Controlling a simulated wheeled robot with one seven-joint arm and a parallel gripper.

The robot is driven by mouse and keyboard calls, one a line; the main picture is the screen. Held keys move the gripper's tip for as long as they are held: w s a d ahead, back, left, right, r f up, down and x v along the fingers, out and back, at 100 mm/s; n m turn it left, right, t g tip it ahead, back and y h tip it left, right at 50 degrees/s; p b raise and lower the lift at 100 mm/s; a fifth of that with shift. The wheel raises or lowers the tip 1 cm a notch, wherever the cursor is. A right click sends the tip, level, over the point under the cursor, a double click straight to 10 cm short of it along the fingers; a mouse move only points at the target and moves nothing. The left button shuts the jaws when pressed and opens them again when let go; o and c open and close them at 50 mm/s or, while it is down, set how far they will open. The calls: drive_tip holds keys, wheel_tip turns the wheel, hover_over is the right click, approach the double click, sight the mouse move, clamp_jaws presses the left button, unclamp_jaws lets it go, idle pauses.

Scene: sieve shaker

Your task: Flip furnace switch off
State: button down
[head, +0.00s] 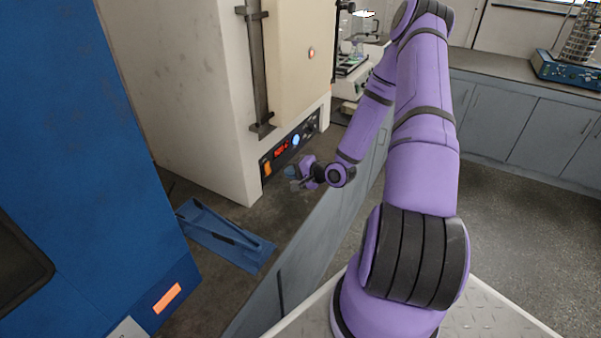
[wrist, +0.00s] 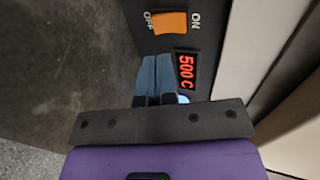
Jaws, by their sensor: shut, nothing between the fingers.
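The furnace (head: 215,90) is a cream box on the bench in the head view, with a black control panel along its lower front edge. Its orange rocker switch (head: 267,168) is at the near end of the panel. The wrist view shows the switch (wrist: 170,23) lit orange, with OFF at its left and ON at its right. The red display (wrist: 186,70) reads 500 C. My gripper (head: 290,172) is in front of the panel, near the switch. In the wrist view its blue fingers (wrist: 155,60) are together and empty, just below the switch in the picture; contact cannot be told.
A blue tool or tray (head: 225,238) lies on the dark bench (head: 285,205) in front of the furnace. A large blue cabinet (head: 85,150) with an orange-lit switch (head: 167,298) stands at the left. A balance with glassware (head: 355,65) is beyond the furnace.

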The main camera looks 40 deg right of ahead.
sight(267, 167)
drive_tip(key=x, duration=0.7)
drive_tip(key=shift+w, duration=0.15)
drive_tip(key=shift+f, duration=0.1)
drive_tip(key=shift+w+a+f+t, duration=0.1)
drive_tip(key=shift+w+f+t, duration=0.05)
drive_tip(key=shift+t, duration=0.15)
drive_tip(key=shift+r, duration=0.95)
drive_tip(key=shift+w, duration=0.1)
drive_tip(key=shift+r, duration=0.1)
